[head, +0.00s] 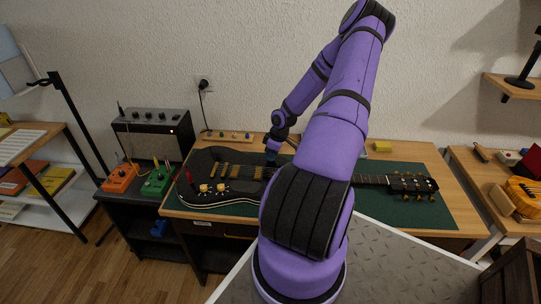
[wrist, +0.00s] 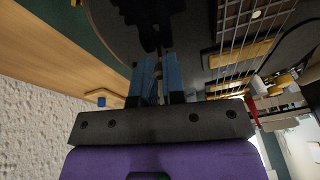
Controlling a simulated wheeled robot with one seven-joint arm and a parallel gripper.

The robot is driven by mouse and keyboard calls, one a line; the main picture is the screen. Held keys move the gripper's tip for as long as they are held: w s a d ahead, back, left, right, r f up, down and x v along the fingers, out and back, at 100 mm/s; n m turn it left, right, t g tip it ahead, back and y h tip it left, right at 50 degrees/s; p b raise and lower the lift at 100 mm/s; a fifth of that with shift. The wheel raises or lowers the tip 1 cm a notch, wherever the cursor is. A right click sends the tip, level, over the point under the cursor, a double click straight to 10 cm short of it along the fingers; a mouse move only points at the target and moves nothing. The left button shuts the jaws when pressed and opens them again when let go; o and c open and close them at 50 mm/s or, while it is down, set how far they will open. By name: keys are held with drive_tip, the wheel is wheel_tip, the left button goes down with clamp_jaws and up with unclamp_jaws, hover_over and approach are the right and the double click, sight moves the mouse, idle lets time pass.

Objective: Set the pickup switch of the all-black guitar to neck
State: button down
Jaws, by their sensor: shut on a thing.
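The all-black guitar (head: 240,192) lies flat on a green mat (head: 432,212) on the workbench, its neck running to the right. In the wrist view its black body (wrist: 205,25) fills the top middle, with strings and pickups (wrist: 240,50) at the right. My gripper (head: 271,157) points down at the body's far edge. In the wrist view my gripper (wrist: 159,62) has its blue fingers close together, shut on a small dark thing at the guitar's top. This appears to be the pickup switch; the fingers and shadow hide most of it, and its position cannot be read.
Gold knobs (head: 205,188) sit on the guitar's near left. An amplifier (head: 155,134), an orange pedal (head: 119,178) and a green pedal (head: 156,182) stand left. A wooden strip with small knobs (head: 228,136) and a yellow block (head: 382,146) lie behind the mat.

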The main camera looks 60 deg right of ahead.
drive_tip(key=c, duration=1.2)
unclamp_jaws()
drive_tip(key=v, duration=1)
drive_tip(key=shift+r, duration=0.4)
drive_tip(key=shift+s, duration=0.1)
